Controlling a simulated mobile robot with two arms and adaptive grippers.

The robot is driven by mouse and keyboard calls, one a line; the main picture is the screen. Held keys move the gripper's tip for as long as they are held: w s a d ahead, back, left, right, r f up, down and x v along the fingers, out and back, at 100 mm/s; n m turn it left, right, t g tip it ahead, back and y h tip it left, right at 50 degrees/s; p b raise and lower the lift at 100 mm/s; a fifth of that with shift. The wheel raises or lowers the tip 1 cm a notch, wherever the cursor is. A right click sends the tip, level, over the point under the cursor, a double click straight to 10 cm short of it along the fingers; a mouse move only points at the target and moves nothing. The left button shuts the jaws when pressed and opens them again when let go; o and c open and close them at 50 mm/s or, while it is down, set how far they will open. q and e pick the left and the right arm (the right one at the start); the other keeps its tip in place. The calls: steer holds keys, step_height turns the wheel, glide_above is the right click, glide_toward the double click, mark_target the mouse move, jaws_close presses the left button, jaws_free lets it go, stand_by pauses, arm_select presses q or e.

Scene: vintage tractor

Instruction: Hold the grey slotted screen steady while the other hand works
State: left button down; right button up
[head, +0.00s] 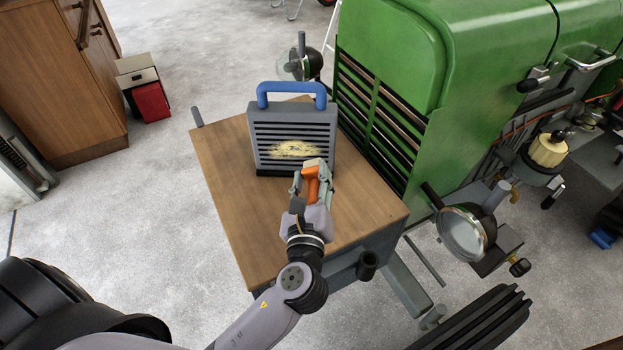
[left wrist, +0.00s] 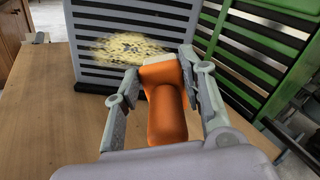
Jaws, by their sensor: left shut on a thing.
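The grey slotted screen (head: 262,128) with a blue handle (head: 291,88) stands upright at the back of a small wooden-topped table. A patch of yellow, chaff-like stuff (head: 296,149) covers its lower middle slots. The screen also shows in the left wrist view (left wrist: 93,30). My left gripper (head: 312,180) is in front of the screen's lower right part, shut on an orange-handled tool (left wrist: 165,103) with a pale end. The pale end points at the screen beside the yellow patch; I cannot tell whether it touches. No gripper holds the screen. My right gripper is not in view.
The table (head: 225,172) is otherwise clear. The green tractor (head: 395,55) with its slatted grille stands close on the right, and a headlamp (head: 463,232) juts out near the table's front right. A wooden cabinet (head: 55,75) and a red box (head: 151,101) stand at the left.

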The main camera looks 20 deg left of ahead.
arm_select(q)
steer(key=s+a+b, duration=0.1)
steer(key=s+a, duration=0.2)
steer(key=a, duration=0.9)
steer(key=w+d, duration=0.1)
steer(key=d, duration=0.3)
steer(key=w+d+p, duration=0.1)
steer(key=d, duration=0.3)
steer(key=w+d, duration=0.1)
steer(key=d, duration=0.3)
steer(key=shift+d+r+p, duration=0.25)
steer(key=shift+r+p, duration=0.05)
steer(key=shift+a+r, duration=0.15)
steer(key=shift+a, duration=0.05)
steer(key=a+r+p, duration=0.1)
steer(key=a+p, duration=0.1)
steer(key=a, duration=0.2)
steer(key=a+r+p, duration=0.2)
steer(key=a+p, duration=0.1)
steer(key=a, duration=0.2)
steer(key=a+r+p, duration=0.1)
steer(key=a+p, duration=0.2)
steer(key=a, duration=0.2)
steer(key=shift+r, duration=0.3)
steer(key=shift+a, duration=0.4)
